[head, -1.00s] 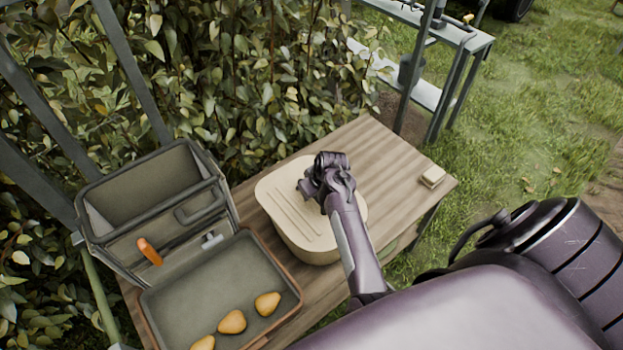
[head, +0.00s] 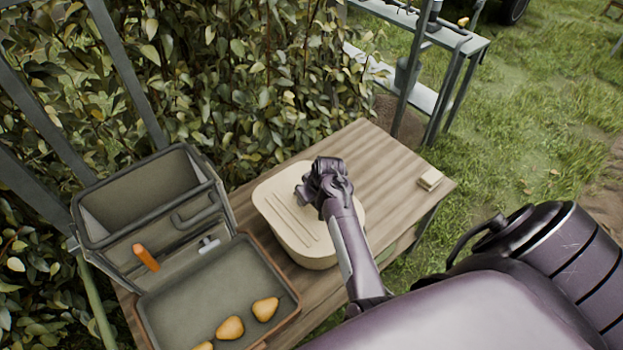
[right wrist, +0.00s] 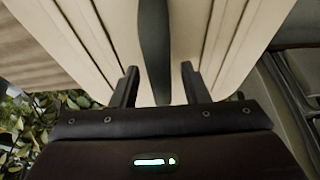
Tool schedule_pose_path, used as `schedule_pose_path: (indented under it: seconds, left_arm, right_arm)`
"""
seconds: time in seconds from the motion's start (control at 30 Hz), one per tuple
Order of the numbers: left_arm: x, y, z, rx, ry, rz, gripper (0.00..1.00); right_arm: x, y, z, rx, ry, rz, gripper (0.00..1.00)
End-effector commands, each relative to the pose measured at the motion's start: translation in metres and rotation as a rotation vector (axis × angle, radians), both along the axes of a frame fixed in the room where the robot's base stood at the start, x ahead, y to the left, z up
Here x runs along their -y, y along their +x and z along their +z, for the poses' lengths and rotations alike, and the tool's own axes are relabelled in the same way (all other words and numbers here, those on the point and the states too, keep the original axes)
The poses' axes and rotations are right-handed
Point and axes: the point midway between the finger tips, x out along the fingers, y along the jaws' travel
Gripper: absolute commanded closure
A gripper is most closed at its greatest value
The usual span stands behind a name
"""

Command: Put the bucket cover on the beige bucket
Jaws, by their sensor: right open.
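The beige bucket cover (head: 280,215) lies on top of the beige bucket (head: 312,263) on the wooden table and looks about flat; I cannot tell whether its rim is fully seated. The cover has raised ribs and also fills much of the right wrist view (right wrist: 103,40). My right gripper (head: 312,192) is low over the middle of the cover. In the right wrist view my right gripper (right wrist: 158,72) is open, with one finger on each side of the cover's dark handle (right wrist: 153,45). My left gripper is not in view.
A grey open toolbox (head: 150,200) stands left of the bucket, with an orange-handled tool (head: 146,257). A small beige block (head: 430,180) lies at the table's right end. The table (head: 385,160) is clear between bucket and block.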

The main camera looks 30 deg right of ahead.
Motion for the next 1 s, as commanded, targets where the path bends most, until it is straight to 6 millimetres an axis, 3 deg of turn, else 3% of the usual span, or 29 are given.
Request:
schedule_pose_path:
  seconds: [0.17, 0.6, 0.8, 1.0]
  left_arm:
    - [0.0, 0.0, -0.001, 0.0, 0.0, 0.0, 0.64]
    - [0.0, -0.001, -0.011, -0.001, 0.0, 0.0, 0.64]
    - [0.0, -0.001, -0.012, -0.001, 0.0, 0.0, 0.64]
    - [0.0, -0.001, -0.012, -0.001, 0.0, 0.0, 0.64]
  right_arm:
    - [0.001, -0.007, 0.019, 0.003, -0.002, -0.001, 0.59]
    - [0.003, -0.039, 0.097, 0.003, -0.002, -0.001, 0.59]
    - [0.003, -0.045, 0.111, 0.0, 0.0, 0.001, 0.59]
    - [0.003, -0.046, 0.113, 0.0, 0.0, 0.001, 0.59]
